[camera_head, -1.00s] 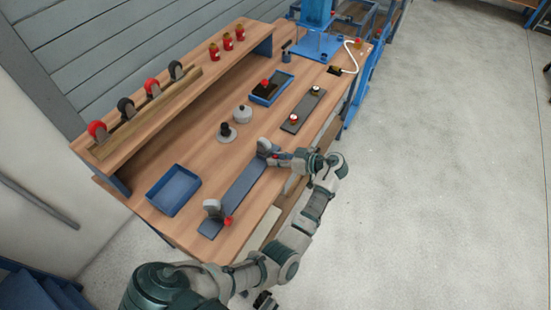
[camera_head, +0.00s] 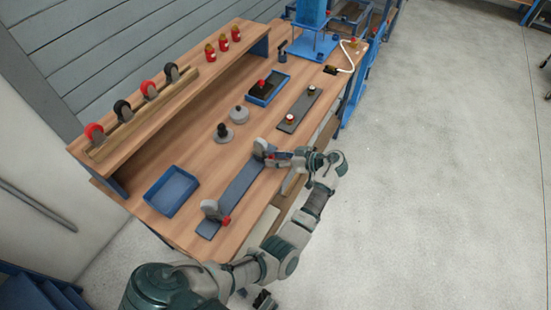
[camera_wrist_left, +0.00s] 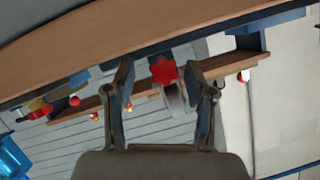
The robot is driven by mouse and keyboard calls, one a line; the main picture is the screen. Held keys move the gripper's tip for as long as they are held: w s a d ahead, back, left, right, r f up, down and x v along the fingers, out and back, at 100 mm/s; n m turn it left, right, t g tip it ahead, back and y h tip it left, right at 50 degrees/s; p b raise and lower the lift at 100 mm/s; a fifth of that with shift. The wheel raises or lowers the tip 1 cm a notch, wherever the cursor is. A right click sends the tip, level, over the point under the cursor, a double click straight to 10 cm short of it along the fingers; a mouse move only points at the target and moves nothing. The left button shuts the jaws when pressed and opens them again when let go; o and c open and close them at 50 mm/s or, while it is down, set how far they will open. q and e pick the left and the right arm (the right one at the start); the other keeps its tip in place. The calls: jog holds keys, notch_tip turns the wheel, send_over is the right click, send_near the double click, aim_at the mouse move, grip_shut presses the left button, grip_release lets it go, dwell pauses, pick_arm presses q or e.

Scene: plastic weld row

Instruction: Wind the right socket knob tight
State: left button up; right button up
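A blue-grey bar (camera_head: 236,195) lies along the bench's front edge with an upright grey socket at each end. The left socket (camera_head: 210,209) has a red knob (camera_head: 225,220). The right socket (camera_head: 260,148) has my left gripper (camera_head: 279,160) at its front, largely covering its knob. In the left wrist view the red star-shaped knob (camera_wrist_left: 164,71) sits between the fingertips of my left gripper (camera_wrist_left: 160,78), which are open with a gap on both sides. A small dark part at the bottom edge of the head view (camera_head: 263,300) may be my right gripper; its fingers are unclear.
A blue tray (camera_head: 172,191) lies left of the bar. Behind it stand a dark knobbed piece (camera_head: 224,132) and a grey round piece (camera_head: 239,114). A dark plate (camera_head: 300,110) with two round pieces and another blue tray (camera_head: 268,88) lie farther along. A raised shelf (camera_head: 170,95) runs behind.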

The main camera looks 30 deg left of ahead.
pick_arm(q)
jog(key=shift+r, duration=0.1)
jog(key=v, duration=0.7)
jog(key=shift+d, duration=0.4)
jog(key=shift+w+a, duration=0.1)
jog(key=shift+w, duration=0.05)
